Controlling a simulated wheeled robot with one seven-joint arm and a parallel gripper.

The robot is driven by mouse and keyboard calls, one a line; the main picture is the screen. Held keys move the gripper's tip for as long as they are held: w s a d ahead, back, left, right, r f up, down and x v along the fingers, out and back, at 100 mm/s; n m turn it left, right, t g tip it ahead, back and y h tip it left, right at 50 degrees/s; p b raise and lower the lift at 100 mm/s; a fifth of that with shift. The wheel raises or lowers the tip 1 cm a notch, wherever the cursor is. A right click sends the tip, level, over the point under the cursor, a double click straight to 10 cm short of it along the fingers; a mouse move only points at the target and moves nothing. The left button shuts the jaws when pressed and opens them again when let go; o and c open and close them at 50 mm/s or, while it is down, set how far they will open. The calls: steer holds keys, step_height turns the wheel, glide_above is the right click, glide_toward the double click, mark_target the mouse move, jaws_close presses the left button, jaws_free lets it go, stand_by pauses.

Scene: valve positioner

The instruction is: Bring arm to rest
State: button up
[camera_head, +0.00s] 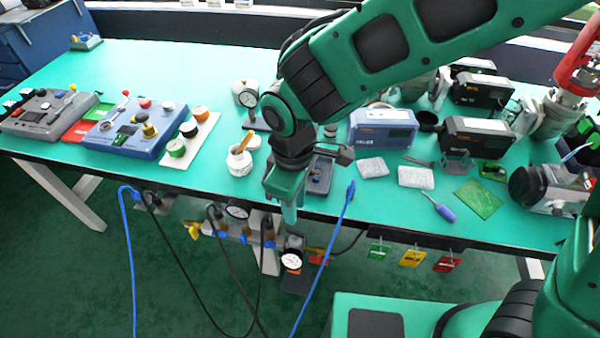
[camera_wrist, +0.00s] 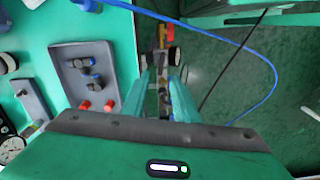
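My gripper (camera_head: 290,208) hangs at the front edge of the green-topped table (camera_head: 230,65), pointing down, in the head view. In the wrist view my gripper's two pale green fingers (camera_wrist: 162,90) stand a small way apart with nothing seen between them. Beyond the fingers are the floor and some fittings below the table edge. My arm reaches in from the upper right, bent down at the wrist.
Gauges and valves (camera_head: 291,261) hang under the table's front edge, with blue and black hoses (camera_head: 130,250) looping down. Button boxes (camera_head: 125,130) stand at left. Grey and blue devices (camera_head: 383,128) stand at right. A white pot (camera_head: 239,161) is close left of my gripper.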

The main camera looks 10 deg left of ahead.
steer(key=w+d+r+m, duration=0.2)
steer(key=w+d+m, duration=0.1)
steer(key=d, duration=0.6)
steer(key=w+d+r+m, duration=0.2)
steer(key=d+r+m, duration=0.1)
steer(key=d, duration=0.5)
steer(key=w+d+r+m, duration=0.2)
steer(key=w+d+m, duration=0.1)
steer(key=d, duration=0.6)
steer(key=s+d+r+m, duration=0.2)
steer(key=s+d+m, duration=0.4)
steer(key=d, duration=0.4)
steer(key=s+d+r+m, duration=0.2)
steer(key=s+d+m, duration=0.4)
steer(key=s+d, duration=0.3)
steer(key=shift+s+d, duration=0.2)
steer(key=shift+d, duration=0.95)
steer(key=shift+w+f, duration=0.2)
steer(key=shift+w, duration=0.45)
